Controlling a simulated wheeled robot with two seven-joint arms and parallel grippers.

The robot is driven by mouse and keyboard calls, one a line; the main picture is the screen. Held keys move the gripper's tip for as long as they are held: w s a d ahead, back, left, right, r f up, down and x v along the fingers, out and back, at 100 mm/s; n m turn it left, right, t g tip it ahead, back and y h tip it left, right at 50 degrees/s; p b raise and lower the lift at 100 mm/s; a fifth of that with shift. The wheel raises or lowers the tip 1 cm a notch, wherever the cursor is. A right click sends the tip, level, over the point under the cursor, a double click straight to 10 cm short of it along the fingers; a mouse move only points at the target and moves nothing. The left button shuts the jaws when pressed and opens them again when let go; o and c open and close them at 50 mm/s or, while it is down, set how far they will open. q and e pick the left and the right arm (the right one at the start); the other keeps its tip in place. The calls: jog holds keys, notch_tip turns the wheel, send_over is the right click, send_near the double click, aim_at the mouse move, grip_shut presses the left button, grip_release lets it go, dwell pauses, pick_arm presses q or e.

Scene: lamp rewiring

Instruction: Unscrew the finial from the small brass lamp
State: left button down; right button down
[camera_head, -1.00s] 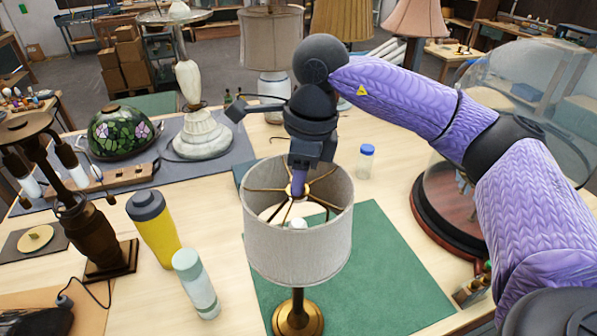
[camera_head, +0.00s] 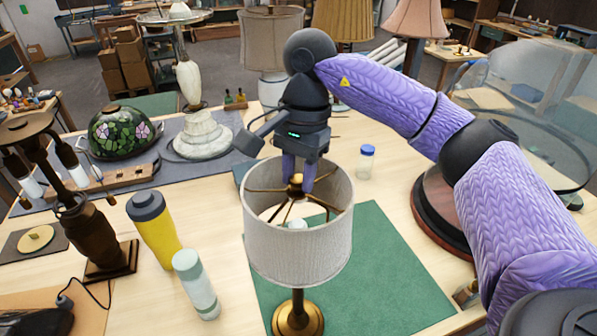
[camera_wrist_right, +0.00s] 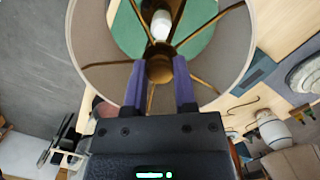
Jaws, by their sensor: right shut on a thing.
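The small brass lamp stands upright on a green mat, its round brass base (camera_head: 297,318) under a pale grey fabric shade (camera_head: 298,235). Thin brass spokes meet at a hub in the shade's open top. The brass finial (camera_head: 295,181) sits at that hub and also shows in the right wrist view (camera_wrist_right: 159,68). My right gripper (camera_head: 297,186) points down into the shade top, its two purple fingers shut on the finial, one on each side. In the right wrist view a white bulb (camera_wrist_right: 161,24) shows below the spokes. My left gripper is not in view.
A yellow bottle (camera_head: 155,232) and a pale green bottle (camera_head: 196,285) stand left of the lamp. A small blue-capped jar (camera_head: 366,162) stands behind right. A glass dome on a dark wooden base (camera_head: 438,222) is right. The green mat (camera_head: 390,270) has free room.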

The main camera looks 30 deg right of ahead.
jog(key=n, duration=0.3)
jog(key=shift+n, duration=0.4)
jog(key=n, duration=0.4)
jog(key=shift+g+h, duration=0.4)
jog(key=shift+a+r+n, duration=0.1)
jog(key=shift+r+n, duration=0.05)
jog(key=shift+n, duration=0.95)
jog(key=shift+n+h, duration=0.3)
jog(key=shift+n, duration=0.6)
